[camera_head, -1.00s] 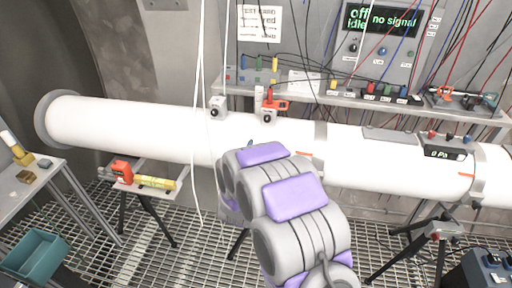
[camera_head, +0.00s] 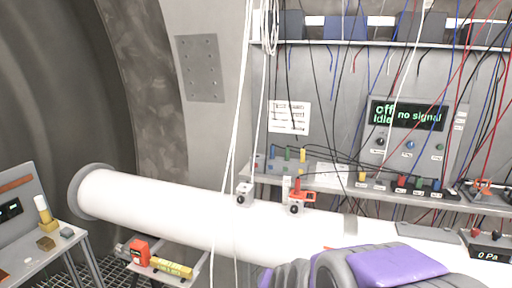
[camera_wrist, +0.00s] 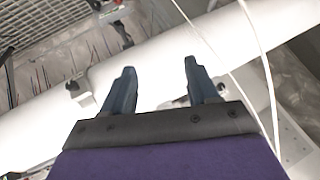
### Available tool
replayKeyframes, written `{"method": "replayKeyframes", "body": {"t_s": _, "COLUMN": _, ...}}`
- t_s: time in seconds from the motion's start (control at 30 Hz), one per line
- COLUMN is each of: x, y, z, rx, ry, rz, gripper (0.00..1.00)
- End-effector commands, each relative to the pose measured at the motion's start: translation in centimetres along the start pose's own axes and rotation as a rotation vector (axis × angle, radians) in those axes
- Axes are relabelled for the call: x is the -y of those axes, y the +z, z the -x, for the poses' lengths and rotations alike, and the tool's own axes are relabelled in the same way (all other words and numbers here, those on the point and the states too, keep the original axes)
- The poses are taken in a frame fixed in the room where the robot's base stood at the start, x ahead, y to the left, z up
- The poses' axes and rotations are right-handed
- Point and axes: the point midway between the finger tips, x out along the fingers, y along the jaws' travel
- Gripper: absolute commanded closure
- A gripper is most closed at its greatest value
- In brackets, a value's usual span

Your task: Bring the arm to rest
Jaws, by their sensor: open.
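My gripper (camera_wrist: 158,85) shows in the wrist view with its two dark fingers apart and nothing between them. Behind the fingers runs the white pipe (camera_wrist: 165,50), and I cannot tell the distance to it. In the head view my grey and purple arm (camera_head: 385,268) fills the bottom right, in front of the white pipe (camera_head: 165,208). My gripper itself is hidden in the head view.
White cables (camera_head: 236,125) hang in front of the pipe. A shelf (camera_head: 340,184) with small coloured parts runs behind it, below a panel (camera_head: 412,125) reading "off idle no signal". A side table (camera_head: 70,240) stands at left. A stand with a red tool (camera_head: 140,252) is below the pipe.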

Motion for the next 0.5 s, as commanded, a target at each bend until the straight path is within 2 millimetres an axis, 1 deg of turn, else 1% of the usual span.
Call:
{"method": "replayKeyframes", "body": {"t_s": 0.03, "x": -0.7, "y": 1.1, "z": 1.6, "rx": 0.051, "ry": 0.009, "rz": 0.028, "gripper": 0.41}}
{"method": "replayKeyframes", "body": {"t_s": 0.17, "x": -3.0, "y": 5.2, "z": 5.7, "rx": 0.215, "ry": 0.051, "rz": 0.112, "gripper": 0.41}}
{"method": "replayKeyframes", "body": {"t_s": 0.2, "x": -3.9, "y": 6.4, "z": 7.1, "rx": 0.266, "ry": 0.067, "rz": 0.136, "gripper": 0.41}}
{"method": "replayKeyframes", "body": {"t_s": 0.27, "x": -5.2, "y": 8.4, "z": 9.3, "rx": 0.342, "ry": 0.093, "rz": 0.172, "gripper": 0.41}}
{"method": "replayKeyframes", "body": {"t_s": 0.4, "x": -8.9, "y": 12.9, "z": 14.6, "rx": 0.517, "ry": 0.164, "rz": 0.242, "gripper": 0.41}}
{"method": "replayKeyframes", "body": {"t_s": 0.5, "x": -11.3, "y": 15.8, "z": 18.2, "rx": 0.629, "ry": 0.215, "rz": 0.277, "gripper": 0.41}}
